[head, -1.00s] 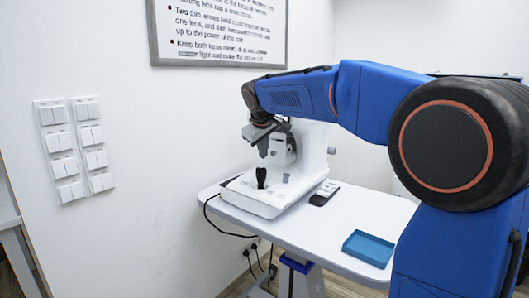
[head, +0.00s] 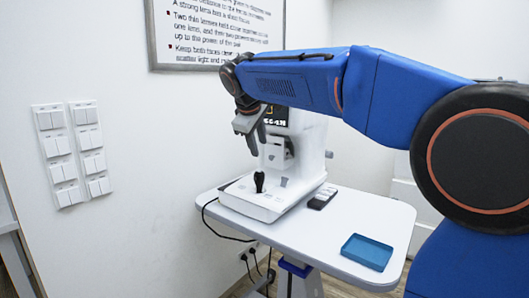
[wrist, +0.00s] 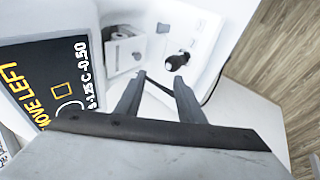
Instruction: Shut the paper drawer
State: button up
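The paper drawer (head: 275,155) is a small white box on the front of the white eye-test machine (head: 309,150), below its screen. In the wrist view the drawer (wrist: 123,50) stands out from the machine, with what looks like a paper roll (wrist: 117,36) showing in it. My gripper (head: 257,148) is in front of the machine, just left of the drawer and a little above it in the head view. In the wrist view my gripper's two fingers (wrist: 159,77) are spread apart with nothing between them. I see no contact with the drawer.
A black joystick (head: 259,181) stands on the machine's base below my gripper. The lit screen (wrist: 45,75) is close beside my gripper. A dark handset-like object (head: 322,198) and a blue tray (head: 367,251) lie on the white table (head: 330,238). Wall switches (head: 75,155) are at left.

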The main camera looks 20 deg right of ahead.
notch_tip(320, 180, down, 2)
jog(key=a+f+n+h, duration=0.1)
jog(key=a+n+h, duration=0.2)
jog(key=n, duration=0.5)
jog(key=n+t+h, duration=0.2)
jog(key=n+h, duration=0.2)
jog(key=n, duration=0.4)
send_near(270, 156)
jog(key=x, duration=0.7)
jog(key=shift+w+d+f, duration=0.15)
jog(key=shift+d+f, duration=0.1)
jog(key=shift+d, duration=0.05)
